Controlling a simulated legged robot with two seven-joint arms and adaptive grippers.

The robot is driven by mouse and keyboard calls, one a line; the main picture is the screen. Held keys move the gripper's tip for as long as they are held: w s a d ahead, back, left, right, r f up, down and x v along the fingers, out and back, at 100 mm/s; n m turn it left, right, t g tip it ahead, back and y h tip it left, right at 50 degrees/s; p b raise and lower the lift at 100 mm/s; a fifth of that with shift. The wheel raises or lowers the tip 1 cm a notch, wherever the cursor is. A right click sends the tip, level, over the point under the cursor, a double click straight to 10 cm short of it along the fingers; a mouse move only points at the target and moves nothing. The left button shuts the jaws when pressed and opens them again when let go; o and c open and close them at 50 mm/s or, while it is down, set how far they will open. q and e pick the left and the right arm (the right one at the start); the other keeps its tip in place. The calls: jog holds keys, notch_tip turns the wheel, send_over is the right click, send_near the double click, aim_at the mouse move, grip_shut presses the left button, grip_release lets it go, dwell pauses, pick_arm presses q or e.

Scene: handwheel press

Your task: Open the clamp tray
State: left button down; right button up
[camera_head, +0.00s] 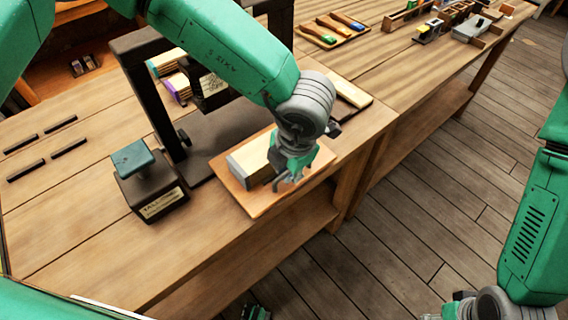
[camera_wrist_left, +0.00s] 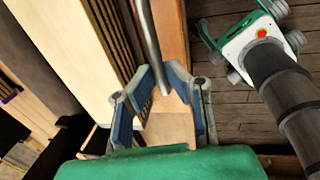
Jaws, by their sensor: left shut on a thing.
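The clamp tray looks to be the orange-brown wooden board (camera_head: 240,196) at the bench's front edge, beside the dark press frame (camera_head: 150,95). A pale block (camera_head: 250,160) with a grey side lies on it. My left gripper (camera_head: 287,180) is over the board's right part, pointing down at the block's near end. In the left wrist view, a grey metal rod (camera_wrist_left: 149,45) runs down between the blue-grey fingers (camera_wrist_left: 168,98), and the gripper is shut on it. What the rod joins to is hidden.
A dark box with a teal knob (camera_head: 135,160) stands left of the board. Several dark bars (camera_head: 45,147) lie at the far left. Colour-marked tools (camera_head: 333,28) and wooden holders (camera_head: 450,22) stand farther along the bench.

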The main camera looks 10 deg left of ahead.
pick_arm(q)
jog(key=c, duration=1.6)
grip_release()
jog(key=shift+w+a, duration=0.1)
notch_tip(320, 180, up, 12)
jog(key=s+d, duration=0.1)
jog(key=d, duration=0.1)
jog(key=shift+s+f, duration=0.15)
jog(key=shift+f, duration=0.05)
jog(key=shift+s, duration=0.1)
